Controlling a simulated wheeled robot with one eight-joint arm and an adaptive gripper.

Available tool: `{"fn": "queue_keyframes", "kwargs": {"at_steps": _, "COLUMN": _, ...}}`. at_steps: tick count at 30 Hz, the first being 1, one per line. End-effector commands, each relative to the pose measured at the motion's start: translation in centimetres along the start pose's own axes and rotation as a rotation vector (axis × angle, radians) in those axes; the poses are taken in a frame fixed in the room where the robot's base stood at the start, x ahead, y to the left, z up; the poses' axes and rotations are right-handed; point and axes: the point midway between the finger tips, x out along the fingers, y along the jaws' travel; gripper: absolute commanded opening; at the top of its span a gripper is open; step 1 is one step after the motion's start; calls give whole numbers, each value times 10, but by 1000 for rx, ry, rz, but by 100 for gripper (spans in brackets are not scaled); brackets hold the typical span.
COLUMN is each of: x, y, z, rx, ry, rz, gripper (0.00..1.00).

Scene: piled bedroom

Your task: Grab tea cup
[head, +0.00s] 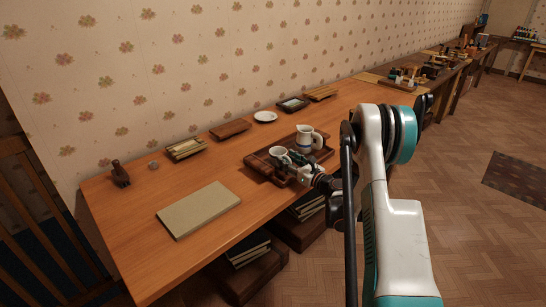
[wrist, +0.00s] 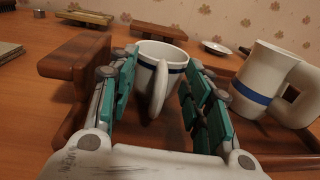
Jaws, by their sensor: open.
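The tea cup (wrist: 150,58) is white with a dark blue band near the rim and stands upright on a brown wooden tray (wrist: 52,68). Its handle faces my wrist camera. In the head view the cup (head: 278,154) sits on the left part of the tray (head: 262,173). My gripper (wrist: 158,85) is open, with one teal-padded finger on each side of the cup and the handle between them. I cannot tell whether the fingers touch the cup.
A white jug (wrist: 252,80) with a blue band stands on the tray just right of my gripper; it also shows in the head view (head: 305,138). A small white dish (head: 265,116) and wooden boxes (head: 230,129) lie behind. A flat beige board (head: 198,209) lies on the table's left.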

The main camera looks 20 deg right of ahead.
Motion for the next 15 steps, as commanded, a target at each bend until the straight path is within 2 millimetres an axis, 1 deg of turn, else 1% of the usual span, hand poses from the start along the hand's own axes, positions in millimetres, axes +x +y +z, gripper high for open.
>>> {"fn": "queue_keyframes", "kwargs": {"at_steps": 6, "x": -1, "y": 0, "z": 0, "rx": 0, "ry": 0, "rz": 0, "gripper": 45}}
{"fn": "queue_keyframes", "kwargs": {"at_steps": 7, "x": -1, "y": 0, "z": 0, "rx": 0, "ry": 0, "rz": 0, "gripper": 40}}
{"fn": "queue_keyframes", "kwargs": {"at_steps": 8, "x": -1, "y": 0, "z": 0, "rx": 0, "ry": 0, "rz": 0, "gripper": 34}}
{"fn": "queue_keyframes", "kwargs": {"at_steps": 9, "x": 0, "y": 0, "z": 0, "rx": 0, "ry": 0, "rz": 0, "gripper": 25}}
{"fn": "queue_keyframes", "kwargs": {"at_steps": 11, "x": 0, "y": 0, "z": 0, "rx": 0, "ry": 0, "rz": 0, "gripper": 11}}
{"fn": "queue_keyframes", "kwargs": {"at_steps": 12, "x": 0, "y": 0, "z": 0, "rx": 0, "ry": 0, "rz": 0, "gripper": 2}}
{"fn": "queue_keyframes", "kwargs": {"at_steps": 13, "x": 0, "y": 0, "z": 0, "rx": 0, "ry": 0, "rz": 0, "gripper": 0}}
{"fn": "queue_keyframes", "kwargs": {"at_steps": 15, "x": 0, "y": 0, "z": 0, "rx": 0, "ry": 0, "rz": 0, "gripper": 0}}
